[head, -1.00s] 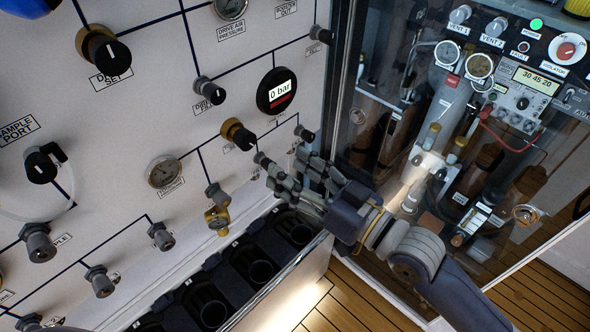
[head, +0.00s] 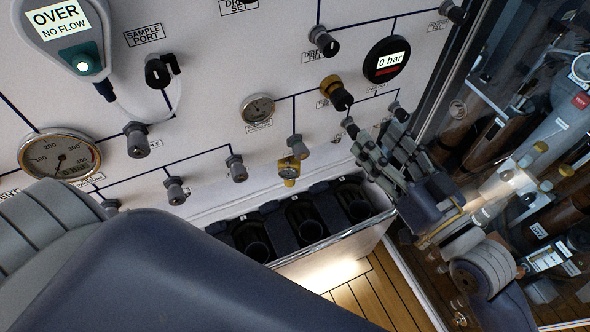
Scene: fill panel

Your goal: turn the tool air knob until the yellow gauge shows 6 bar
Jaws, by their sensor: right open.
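I cannot read which panel control is labelled tool air. A black knob with a yellow collar (head: 336,92) sits on the white panel. Below it, a grey knob (head: 296,146) has a small yellow fitting (head: 289,168) beneath it, whose face I cannot read. A round black display (head: 386,60) reads 0 bar. My right gripper (head: 376,138) is open and empty, its fingers close to small knobs at the panel's lower right; contact cannot be told. My left arm fills the lower left foreground; its gripper is out of view.
A small dial gauge (head: 257,108) and a larger gauge (head: 59,155) are on the panel. A flow meter (head: 62,30) reads OVER NO FLOW. A glass-fronted cabinet (head: 500,140) stands at right.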

